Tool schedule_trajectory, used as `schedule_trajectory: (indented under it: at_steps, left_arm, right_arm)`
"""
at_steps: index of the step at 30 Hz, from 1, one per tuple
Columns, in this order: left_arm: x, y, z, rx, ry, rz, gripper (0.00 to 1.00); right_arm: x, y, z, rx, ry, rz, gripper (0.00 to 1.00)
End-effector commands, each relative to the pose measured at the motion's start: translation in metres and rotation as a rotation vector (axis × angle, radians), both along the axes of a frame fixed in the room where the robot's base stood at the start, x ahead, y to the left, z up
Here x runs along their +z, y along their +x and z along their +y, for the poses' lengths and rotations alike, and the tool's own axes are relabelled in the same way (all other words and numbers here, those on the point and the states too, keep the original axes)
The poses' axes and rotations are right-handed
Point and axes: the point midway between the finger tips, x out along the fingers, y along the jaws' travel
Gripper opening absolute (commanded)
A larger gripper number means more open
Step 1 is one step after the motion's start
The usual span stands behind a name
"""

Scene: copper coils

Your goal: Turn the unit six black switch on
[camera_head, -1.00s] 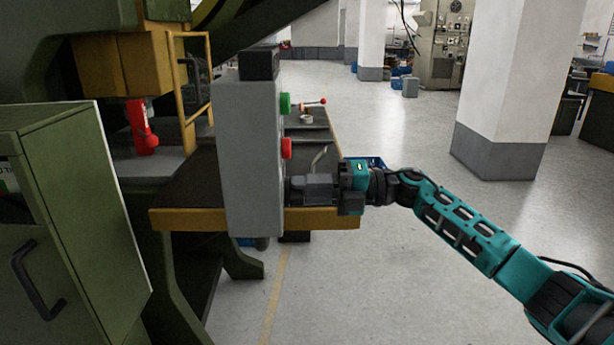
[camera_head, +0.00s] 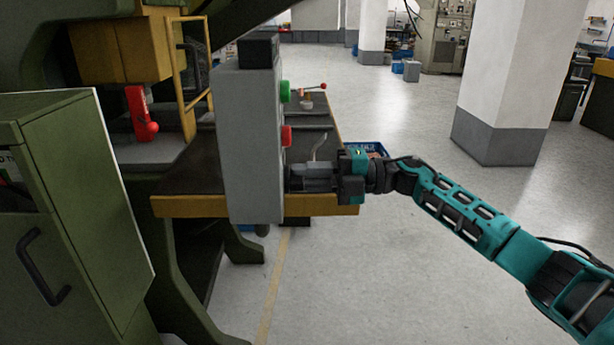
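A tall grey control box (camera_head: 248,150) stands in the camera_head view, left of centre, with a green button (camera_head: 285,91) and a red button (camera_head: 286,136) on its right side. A black switch is not clearly visible; the spot on the box's side at my gripper's tips is hidden. My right gripper (camera_head: 296,178) points left at the lower right side of the box, below the red button, its tips at or very near the surface. I cannot tell whether its fingers are apart or touch the box. My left gripper is not in view.
A green cabinet (camera_head: 85,200) stands at the left. A white pillar (camera_head: 515,80) stands at the right. The floor between is open.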

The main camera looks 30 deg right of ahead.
Motion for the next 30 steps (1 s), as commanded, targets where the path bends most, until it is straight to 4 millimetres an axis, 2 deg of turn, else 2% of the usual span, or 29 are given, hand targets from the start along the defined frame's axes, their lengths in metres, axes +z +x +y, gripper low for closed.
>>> schedule_trajectory:
  at_steps: [1,7,17,20,30]
  left_arm:
    - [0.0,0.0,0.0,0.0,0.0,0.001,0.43]
    - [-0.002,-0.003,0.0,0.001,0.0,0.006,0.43]
    - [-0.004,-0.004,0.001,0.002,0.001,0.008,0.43]
    - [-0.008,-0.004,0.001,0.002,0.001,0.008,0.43]
    - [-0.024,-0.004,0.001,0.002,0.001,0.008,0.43]
  right_arm:
    - [-0.001,0.0,0.0,0.001,0.0,0.003,0.25]
    - [0.0,0.0,0.0,0.0,-0.001,0.0,0.44]
    - [-0.001,-0.002,-0.005,-0.002,-0.002,-0.001,0.45]
    - [-0.002,-0.007,-0.016,-0.003,-0.004,0.0,0.45]
    - [-0.003,-0.039,-0.082,-0.004,-0.004,0.001,0.45]
